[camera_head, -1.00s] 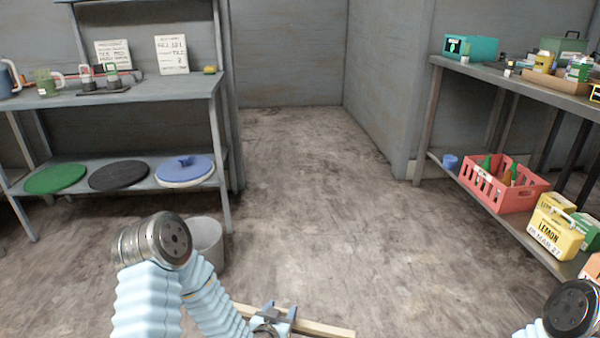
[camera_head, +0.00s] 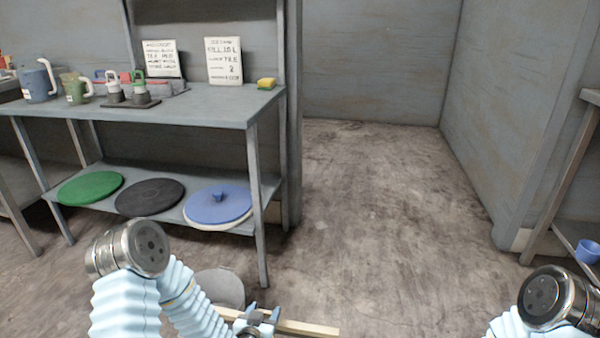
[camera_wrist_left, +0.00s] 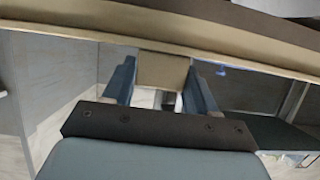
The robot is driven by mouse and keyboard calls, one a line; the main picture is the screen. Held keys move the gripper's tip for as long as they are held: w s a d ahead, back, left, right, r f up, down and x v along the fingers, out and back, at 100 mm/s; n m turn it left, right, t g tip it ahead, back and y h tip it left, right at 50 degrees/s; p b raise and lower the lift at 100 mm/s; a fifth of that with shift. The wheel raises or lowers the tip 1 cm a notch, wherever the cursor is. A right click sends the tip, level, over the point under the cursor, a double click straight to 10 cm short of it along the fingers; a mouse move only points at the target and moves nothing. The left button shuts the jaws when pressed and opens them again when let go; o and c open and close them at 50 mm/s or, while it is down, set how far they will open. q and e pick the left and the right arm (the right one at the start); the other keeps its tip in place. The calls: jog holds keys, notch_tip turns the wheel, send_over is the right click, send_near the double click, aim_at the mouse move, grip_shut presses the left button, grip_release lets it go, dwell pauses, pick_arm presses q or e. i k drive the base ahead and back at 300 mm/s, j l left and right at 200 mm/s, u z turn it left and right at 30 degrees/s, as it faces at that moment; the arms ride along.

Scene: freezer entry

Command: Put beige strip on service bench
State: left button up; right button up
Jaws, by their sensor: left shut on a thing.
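The beige strip (camera_head: 312,329) extends to the right from my left gripper (camera_head: 262,316), low in the head view above the floor. In the left wrist view, the strip (camera_wrist_left: 225,45) runs across the top, and my left gripper (camera_wrist_left: 162,80) is shut on a beige block-like part below it. Part of the strip is hidden behind my arm. A grey bench (camera_head: 190,107) with a lower shelf stands at the left; no label shows whether it is the service bench. My right arm shows at the lower right, but its gripper is out of view.
The left bench top holds jugs (camera_head: 38,82), signs (camera_head: 223,60) and a yellow sponge (camera_head: 266,84). Round lids (camera_head: 218,203) lie on its shelf. A grey bin (camera_head: 220,288) stands on the floor by my left arm. The floor (camera_head: 390,220) right of the bench is clear.

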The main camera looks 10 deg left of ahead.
aim_at(208, 103)
jog(key=i+l+u, duration=0.15)
jog(key=i+u, duration=0.15)
jog(key=u, duration=0.2)
jog(key=i+l+u, duration=0.3)
jog(key=u, duration=0.15)
jog(key=i+l+u, duration=0.2)
jog(key=l+u, duration=0.15)
jog(key=u, duration=0.15)
jog(key=i+l+u, duration=0.15)
jog(key=l+u, duration=0.3)
